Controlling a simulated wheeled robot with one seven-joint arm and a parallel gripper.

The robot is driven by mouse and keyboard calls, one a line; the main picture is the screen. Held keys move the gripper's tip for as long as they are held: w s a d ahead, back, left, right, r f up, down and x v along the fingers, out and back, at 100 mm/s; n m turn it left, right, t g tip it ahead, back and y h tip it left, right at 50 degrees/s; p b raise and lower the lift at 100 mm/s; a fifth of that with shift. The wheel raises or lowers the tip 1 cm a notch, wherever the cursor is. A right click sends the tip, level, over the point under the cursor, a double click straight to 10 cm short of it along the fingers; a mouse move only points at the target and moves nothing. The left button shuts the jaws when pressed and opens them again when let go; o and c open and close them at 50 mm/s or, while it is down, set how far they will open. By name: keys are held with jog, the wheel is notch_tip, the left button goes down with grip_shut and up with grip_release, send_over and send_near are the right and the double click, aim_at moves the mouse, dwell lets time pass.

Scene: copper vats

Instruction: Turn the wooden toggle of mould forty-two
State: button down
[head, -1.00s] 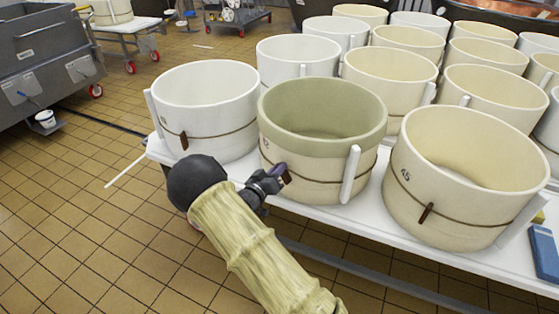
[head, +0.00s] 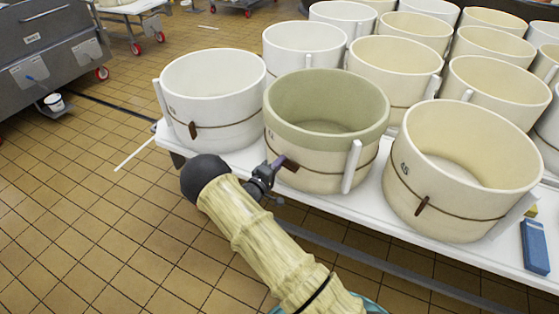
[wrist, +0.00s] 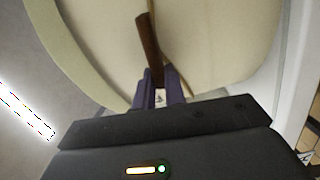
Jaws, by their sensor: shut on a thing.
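The mould with the green upper band (head: 325,140) stands at the front middle of the white table; its number is too small to read surely. A cord runs around it, with a brown wooden toggle (head: 290,164) at its front. My gripper (head: 278,165) is at this toggle. In the wrist view the toggle (wrist: 149,45) stands nearly upright in the picture, slightly tilted, against the mould's cream wall (wrist: 205,40). Its lower end is between the two purple fingers of my gripper (wrist: 159,88), which are shut on it. The fingers hide part of that end.
A white mould (head: 212,95) stands to the left and a cream mould (head: 455,170) marked 45 to the right, each with its own toggle. More moulds stand behind. A blue block (head: 535,247) lies at the table's (head: 365,215) right. Tiled floor is open at the left.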

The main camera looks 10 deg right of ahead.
jog(key=shift+a+f+n, duration=0.1)
jog(key=shift+f+n, duration=0.1)
jog(key=shift+n, duration=0.6)
jog(key=c, duration=1.5)
grip_release()
jog(key=shift+o, duration=0.2)
jog(key=v, duration=1.7)
jog(key=shift+p, duration=0.4)
jog(key=shift+s+a+r, duration=0.1)
